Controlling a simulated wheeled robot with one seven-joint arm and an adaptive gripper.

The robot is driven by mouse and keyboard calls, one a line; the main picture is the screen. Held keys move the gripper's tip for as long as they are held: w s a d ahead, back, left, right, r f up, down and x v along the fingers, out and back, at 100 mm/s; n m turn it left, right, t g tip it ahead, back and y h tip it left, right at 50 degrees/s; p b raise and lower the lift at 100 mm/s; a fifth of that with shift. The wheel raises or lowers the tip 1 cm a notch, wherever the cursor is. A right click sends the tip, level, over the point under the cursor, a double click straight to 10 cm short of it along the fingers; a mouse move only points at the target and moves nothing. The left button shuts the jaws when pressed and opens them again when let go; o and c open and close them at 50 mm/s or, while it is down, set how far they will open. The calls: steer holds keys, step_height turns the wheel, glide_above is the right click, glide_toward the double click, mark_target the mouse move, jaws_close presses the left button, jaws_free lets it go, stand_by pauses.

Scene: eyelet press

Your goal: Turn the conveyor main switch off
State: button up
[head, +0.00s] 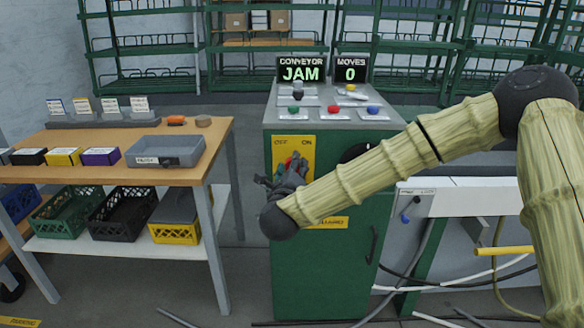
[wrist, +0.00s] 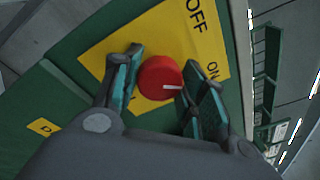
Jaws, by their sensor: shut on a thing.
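The main switch is a red round knob (wrist: 160,78) on a yellow plate (wrist: 108,47) marked OFF and ON. A white line on the knob points to the right in the wrist view, roughly toward the ON side. My gripper (wrist: 158,88) has its teal-lined fingers on either side of the knob and is shut on it. In the head view my gripper (head: 287,177) is at the yellow plate (head: 293,143) on the front of the green cabinet (head: 318,275). It hides most of the knob there.
A display (head: 301,70) on the cabinet reads CONVEYOR JAM, and another (head: 350,70) reads MOVES 0. Coloured buttons sit on the cabinet top. A wooden table (head: 218,135) with a grey tray (head: 165,151) stands left. Cables hang at the right, below my arm.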

steer(key=shift+d+f+n+t+y+p, duration=0.1)
steer(key=shift+n+t+y+p, duration=0.45)
steer(key=shift+n, duration=2.1)
steer(key=shift+a+f+n+g+y+p, duration=0.1)
steer(key=shift+n+p, duration=1)
steer(key=shift+n, duration=1.6)
steer(key=shift+d+n+t+y+p, duration=0.2)
steer(key=shift+n+p, duration=0.6)
steer(key=shift+n, duration=1.85)
steer(key=shift+a, duration=0.1)
steer(key=o, duration=1)
steer(key=s, duration=0.4)
steer(key=s+f, duration=0.1)
steer(key=s, duration=0.7)
steer(key=shift+a+f, duration=0.15)
steer(key=shift+f, duration=0.05)
